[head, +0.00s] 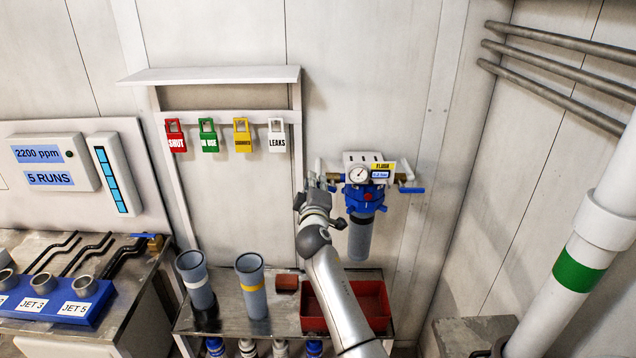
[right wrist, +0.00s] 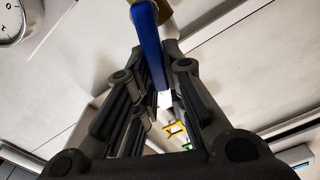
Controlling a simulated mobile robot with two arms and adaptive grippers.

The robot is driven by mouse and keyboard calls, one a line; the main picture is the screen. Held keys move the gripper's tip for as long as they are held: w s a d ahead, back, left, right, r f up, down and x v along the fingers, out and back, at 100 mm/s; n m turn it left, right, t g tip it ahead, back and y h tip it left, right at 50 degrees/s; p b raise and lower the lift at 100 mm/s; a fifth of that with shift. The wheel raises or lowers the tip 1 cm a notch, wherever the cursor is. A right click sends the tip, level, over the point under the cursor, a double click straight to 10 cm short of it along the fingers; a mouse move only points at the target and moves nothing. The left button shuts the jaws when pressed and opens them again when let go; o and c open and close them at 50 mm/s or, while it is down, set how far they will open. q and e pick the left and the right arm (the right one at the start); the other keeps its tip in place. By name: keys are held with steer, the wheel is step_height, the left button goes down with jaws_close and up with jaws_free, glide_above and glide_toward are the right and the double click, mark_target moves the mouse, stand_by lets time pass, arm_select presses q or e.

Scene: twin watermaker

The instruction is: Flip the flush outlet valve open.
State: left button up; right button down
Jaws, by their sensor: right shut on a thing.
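The flush filter unit (head: 366,198) hangs on the back wall in the head view, with a blue head, a round gauge, a yellow FLUSH label (head: 382,166) and a grey canister below. A blue lever (head: 412,190) sticks out at its right end. My right gripper (head: 320,181) is at the unit's left end and hides part of the pipework there. In the right wrist view a blue lever (right wrist: 148,42) reaches down between the fingers of my right gripper (right wrist: 158,88), which is shut on it. My left gripper is not in view.
Colored lock tags (head: 242,135) hang from a rack left of the unit. Below are two grey cups (head: 196,281), a red tray (head: 373,304) and a small red block (head: 287,283) on a bench. A large white pipe (head: 585,245) stands at the right.

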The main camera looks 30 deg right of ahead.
steer(key=n, duration=0.1)
steer(key=f+n, duration=0.1)
steer(key=n, duration=0.1)
steer(key=shift+w, duration=0.1)
steer(key=shift+f+n, duration=0.2)
steer(key=shift+n, duration=0.6)
steer(key=c, duration=1.9)
jaws_free()
steer(key=shift+d, duration=0.1)
steer(key=shift+o, duration=0.7)
steer(key=shift+w+d+f, duration=0.15)
steer(key=shift+f, duration=0.15)
steer(key=v, duration=1.2)
steer(key=shift+f, duration=0.15)
